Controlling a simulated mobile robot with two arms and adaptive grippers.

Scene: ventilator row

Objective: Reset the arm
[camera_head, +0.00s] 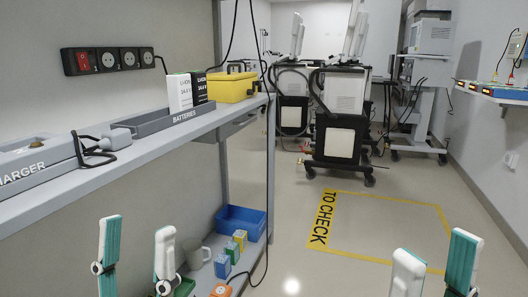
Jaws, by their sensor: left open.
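My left gripper (138,226) is at the lower left, in front of the shelf unit. Its two white and teal fingers point up and stand apart, with nothing between them. My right gripper (438,243) is at the lower right, over the floor by the yellow marking. Its fingers are also apart and empty. The rest of both arms is below the picture edge.
The shelf (150,146) on the left bears a charger (30,165), a batteries tray (165,123) and a yellow case (232,86). Ventilator carts (338,138) stand behind free floor marked "TO CHECK" (322,217).

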